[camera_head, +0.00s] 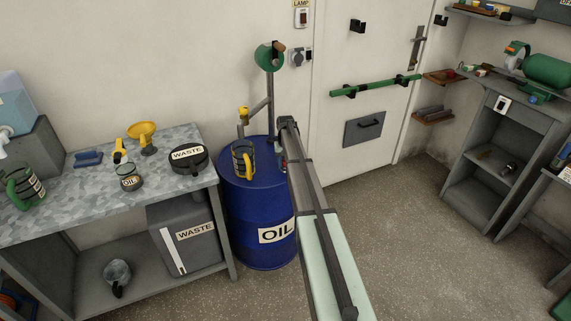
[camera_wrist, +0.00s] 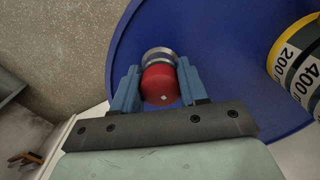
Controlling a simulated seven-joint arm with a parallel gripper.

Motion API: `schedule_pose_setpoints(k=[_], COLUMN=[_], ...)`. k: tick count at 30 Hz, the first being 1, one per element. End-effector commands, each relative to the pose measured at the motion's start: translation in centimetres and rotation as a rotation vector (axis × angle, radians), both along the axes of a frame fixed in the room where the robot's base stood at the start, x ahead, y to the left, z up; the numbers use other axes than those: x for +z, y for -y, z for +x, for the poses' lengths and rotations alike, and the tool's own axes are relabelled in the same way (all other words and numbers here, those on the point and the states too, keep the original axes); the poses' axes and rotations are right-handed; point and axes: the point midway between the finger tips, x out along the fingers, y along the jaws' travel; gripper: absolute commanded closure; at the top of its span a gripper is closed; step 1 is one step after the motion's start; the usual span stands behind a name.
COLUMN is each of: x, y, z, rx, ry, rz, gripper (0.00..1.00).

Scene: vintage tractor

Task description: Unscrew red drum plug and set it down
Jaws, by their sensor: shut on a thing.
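The red drum plug (camera_wrist: 161,86) shows in the wrist view, on a round metal bung (camera_wrist: 156,55) at the top of the blue drum (camera_wrist: 210,40). My gripper (camera_wrist: 158,88) is shut on the plug, one blue finger on each side. I cannot tell whether the plug is still threaded in. In the head view the blue drum (camera_head: 240,210) carries an OIL label, and my arm reaches over its right side. My gripper (camera_head: 283,155) is mostly hidden there behind the arm, and the plug cannot be made out.
A yellow and grey measuring jug (camera_head: 243,160) stands on the drum, left of my gripper; the wrist view shows it at right (camera_wrist: 300,65). A hand pump (camera_head: 269,58) rises behind. A workbench (camera_head: 75,185) with containers stands left. The floor (camera_head: 400,230) at right is clear.

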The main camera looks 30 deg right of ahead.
Motion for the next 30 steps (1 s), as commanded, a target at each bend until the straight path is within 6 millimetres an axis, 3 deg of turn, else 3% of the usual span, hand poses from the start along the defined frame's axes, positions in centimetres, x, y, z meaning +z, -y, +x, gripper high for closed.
schedule_pose_setpoints(k=[30], x=[-0.06], y=[-0.09], z=[-0.32], rx=[0.224], ry=[-0.006], rz=[0.004], gripper=[0.74])
